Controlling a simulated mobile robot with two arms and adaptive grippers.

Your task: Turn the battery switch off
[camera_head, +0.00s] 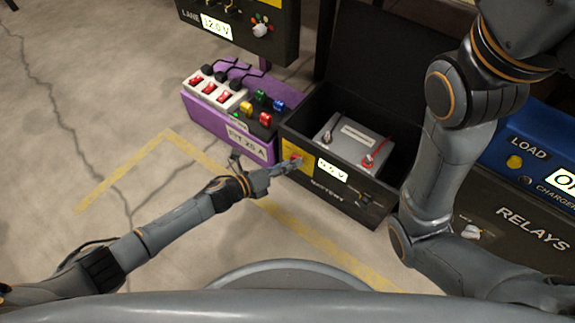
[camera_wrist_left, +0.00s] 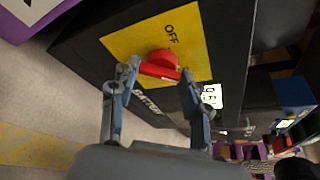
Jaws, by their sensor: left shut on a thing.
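The battery switch is a red knob (camera_wrist_left: 163,60) on a yellow plate (camera_wrist_left: 200,30) marked OFF, on the front of the black battery box (camera_head: 345,200). In the head view the knob (camera_head: 297,158) shows as a small red spot at the fingertips. My left gripper (camera_wrist_left: 159,76) has one finger on each side of the knob's red bar and is shut on it. It also shows in the head view (camera_head: 287,167), reaching in from the left. The knob's exact angle is hard to tell. My right arm shows, but its gripper is out of view.
The box holds a grey battery (camera_head: 352,138) and carries a lit display (camera_head: 333,170), its digits unclear. A purple box (camera_head: 215,125) with red switches and coloured knobs stands to the left. A blue load unit (camera_head: 540,150) stands right. Floor in front is clear.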

